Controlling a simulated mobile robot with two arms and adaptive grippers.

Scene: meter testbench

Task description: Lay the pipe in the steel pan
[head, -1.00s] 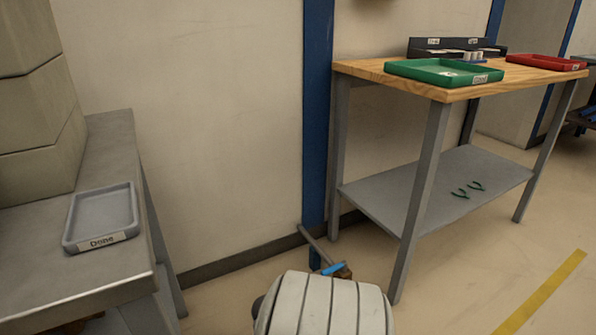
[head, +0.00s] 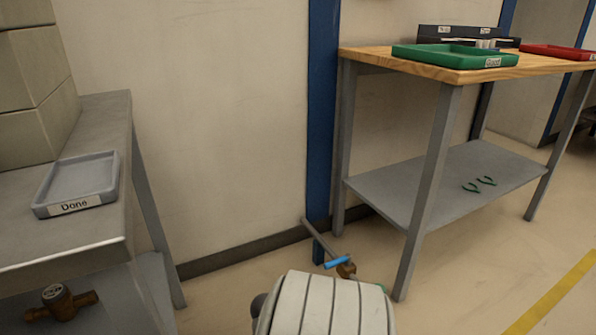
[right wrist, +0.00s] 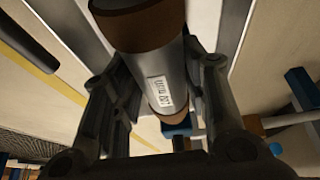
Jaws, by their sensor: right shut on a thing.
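The grey pan (head: 80,183), with a label reading "Done", lies on the metal bench at the left in the head view. It looks empty. In the right wrist view my right gripper (right wrist: 164,66) is shut on a grey pipe (right wrist: 157,70) with dark brown ends and a white label. Neither the held pipe nor my right gripper can be made out in the head view. My left gripper is in neither view.
A brass fitting (head: 62,301) sits on the lower shelf under the pan. A wooden-topped bench (head: 460,72) at right holds a green tray (head: 455,56) and a red tray (head: 556,51). A thin grey rod with a blue-handled valve (head: 337,262) stands near the floor ahead.

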